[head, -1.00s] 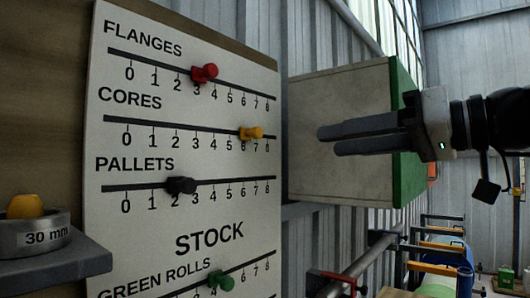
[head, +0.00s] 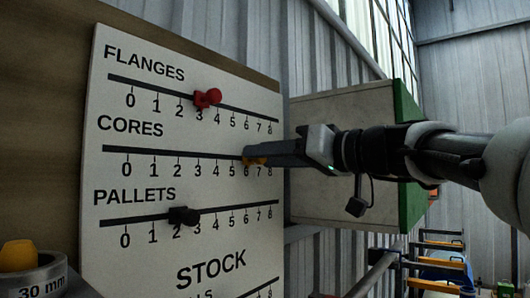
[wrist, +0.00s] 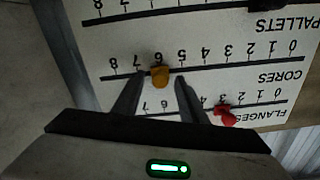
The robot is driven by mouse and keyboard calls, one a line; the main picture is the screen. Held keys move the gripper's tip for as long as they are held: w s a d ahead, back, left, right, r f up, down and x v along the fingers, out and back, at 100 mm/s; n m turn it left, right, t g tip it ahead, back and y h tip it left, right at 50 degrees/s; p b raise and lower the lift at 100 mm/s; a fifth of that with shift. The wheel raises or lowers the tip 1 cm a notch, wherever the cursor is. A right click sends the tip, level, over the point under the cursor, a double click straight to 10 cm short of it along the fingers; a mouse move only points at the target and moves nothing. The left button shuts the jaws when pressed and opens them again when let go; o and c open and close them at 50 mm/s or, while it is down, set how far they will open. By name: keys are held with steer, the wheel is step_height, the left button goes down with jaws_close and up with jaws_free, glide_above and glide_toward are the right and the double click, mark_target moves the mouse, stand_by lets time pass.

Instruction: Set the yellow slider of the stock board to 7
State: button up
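The stock board (head: 150,85) is white with several slider rows. The yellow slider (head: 256,161) is on the CORES row, mostly behind my gripper in the head view. In the wrist view the yellow slider (wrist: 160,76) sits at about the 6 mark, one mark short of the 7. My gripper (head: 250,153) reaches the board from the right. In the wrist view my gripper (wrist: 157,82) is open, one finger on each side of the yellow knob, with gaps visible on both sides.
The black slider (head: 184,215) is on PALLETS near 2. A panel with a green edge (head: 408,110) stands behind my arm. A 30 mm ring (head: 42,280) is at lower left.

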steer(key=shift+w+a, duration=0.45)
steer(key=shift+a, duration=0.1)
jaws_close()
steer(key=w+d, duration=0.2)
steer(key=w, duration=0.1)
steer(key=shift+d, duration=0.25)
jaws_free()
steer(key=shift+d+b, duration=0.1)
steer(key=shift+b, duration=0.2)
